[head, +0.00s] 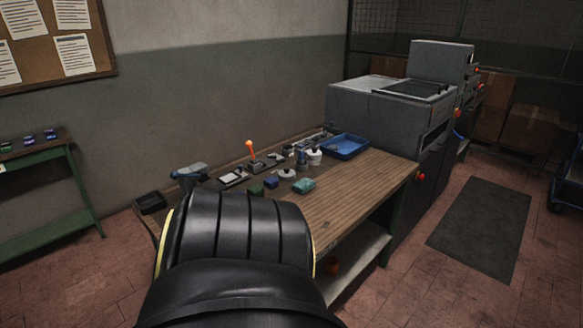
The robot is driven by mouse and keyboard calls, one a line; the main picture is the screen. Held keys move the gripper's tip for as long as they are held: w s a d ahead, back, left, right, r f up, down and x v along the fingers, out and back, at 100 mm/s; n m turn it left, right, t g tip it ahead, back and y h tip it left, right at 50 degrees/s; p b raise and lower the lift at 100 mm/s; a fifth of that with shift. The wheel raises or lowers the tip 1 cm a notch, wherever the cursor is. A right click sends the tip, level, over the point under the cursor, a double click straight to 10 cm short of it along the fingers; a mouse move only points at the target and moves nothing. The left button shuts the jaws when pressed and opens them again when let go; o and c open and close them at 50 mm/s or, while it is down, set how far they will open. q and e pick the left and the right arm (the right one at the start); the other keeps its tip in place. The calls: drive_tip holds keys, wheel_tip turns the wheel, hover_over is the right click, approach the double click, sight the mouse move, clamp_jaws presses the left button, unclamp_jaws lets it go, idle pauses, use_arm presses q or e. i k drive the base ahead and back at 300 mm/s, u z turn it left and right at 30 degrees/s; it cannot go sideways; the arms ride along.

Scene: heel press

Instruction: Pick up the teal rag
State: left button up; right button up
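The teal rag (304,185) appears as a small folded or bunched teal piece lying on the wooden workbench (370,188), near its front edge. A small dark blue item and a white-topped item lie close by on its left and behind it. A large black ribbed part, which looks like one of my own arm links, fills the lower foreground and hides the near left part of the bench. Neither gripper shows, and nothing is seen touching the rag.
A blue tray (345,146) sits at the bench's back right, before a grey machine (395,105). An orange-knobbed lever (250,148) and several small tools crowd the bench's back. The bench right of the rag is clear. A dark mat (480,228) lies on the floor.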

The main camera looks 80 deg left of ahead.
sight(302, 186)
drive_tip(key=u, duration=1.35)
drive_tip(key=i, duration=2.3)
drive_tip(key=z, duration=4.4)
